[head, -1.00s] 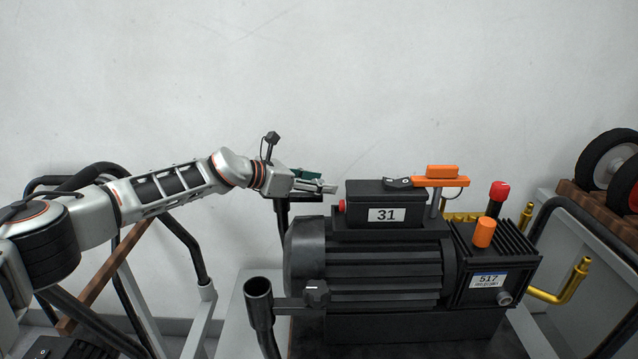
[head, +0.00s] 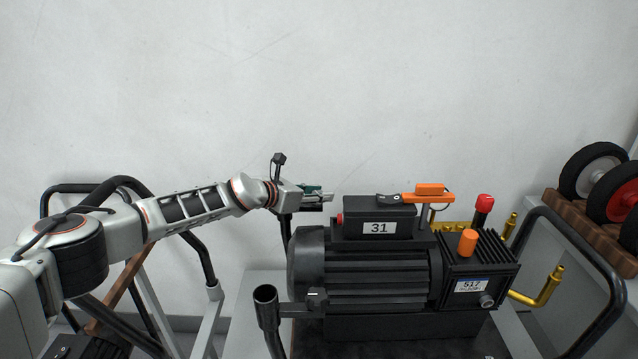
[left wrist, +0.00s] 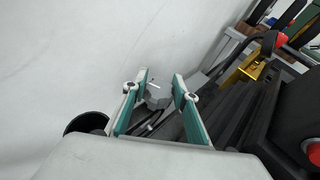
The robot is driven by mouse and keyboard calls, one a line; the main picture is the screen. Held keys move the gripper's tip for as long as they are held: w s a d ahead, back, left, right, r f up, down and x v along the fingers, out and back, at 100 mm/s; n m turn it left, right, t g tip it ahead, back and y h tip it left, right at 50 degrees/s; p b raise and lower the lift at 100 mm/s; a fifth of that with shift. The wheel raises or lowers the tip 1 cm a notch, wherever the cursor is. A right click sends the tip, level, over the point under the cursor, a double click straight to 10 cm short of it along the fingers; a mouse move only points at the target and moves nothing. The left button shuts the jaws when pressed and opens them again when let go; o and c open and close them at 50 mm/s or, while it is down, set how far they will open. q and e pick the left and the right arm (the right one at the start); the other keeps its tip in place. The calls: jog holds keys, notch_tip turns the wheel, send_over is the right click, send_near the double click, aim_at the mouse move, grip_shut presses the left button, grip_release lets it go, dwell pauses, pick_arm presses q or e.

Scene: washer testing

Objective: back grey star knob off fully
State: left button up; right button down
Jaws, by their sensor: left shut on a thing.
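The back grey star knob (left wrist: 157,96) shows in the left wrist view between the two teal-lined fingers of my left gripper (left wrist: 158,88). The gripper is shut on it. The knob's stem and mount below it are mostly hidden. In the head view my left gripper (head: 322,196) is at the back left of the black pump (head: 378,275), beside the box labelled 31 (head: 379,228). My right gripper is not in view.
A dark open tube post (head: 265,293) stands at the front left of the pump. An orange-handled part (head: 428,190) tops the pump, and brass pipes (head: 545,290) stick out at right. Wheels (head: 594,172) lie on a wooden rack. The wall behind is bare.

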pick_arm(q)
jog(key=n+t+y+p, duration=0.1)
jog(key=n+y+p, duration=0.1)
jog(key=p, duration=0.3)
jog(key=shift+r+t, duration=0.1)
jog(key=shift+t, duration=0.2)
jog(key=shift+n+t+y+p, duration=0.4)
jog(key=shift+n+t+y, duration=0.1)
jog(key=shift+n+y, duration=0.5)
jog(key=shift+y, duration=0.3)
jog(key=shift+a+f+n+t+y, duration=0.1)
jog(key=shift+n+t+y, duration=0.25)
jog(key=shift+n+y, duration=0.45)
jog(key=shift+a+f+n+t+y, duration=0.1)
jog(key=shift+n+t+y, duration=0.25)
jog(key=shift+n+y, duration=0.75)
jog(key=shift+n, duration=0.1)
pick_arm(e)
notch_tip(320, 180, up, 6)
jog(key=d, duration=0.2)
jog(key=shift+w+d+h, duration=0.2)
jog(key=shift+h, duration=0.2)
pick_arm(q)
jog(key=shift+w+n+y, duration=0.1)
jog(key=shift+n+y, duration=0.2)
jog(key=shift+r, duration=0.1)
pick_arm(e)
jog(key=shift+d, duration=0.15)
pick_arm(q)
jog(key=o, duration=1.1)
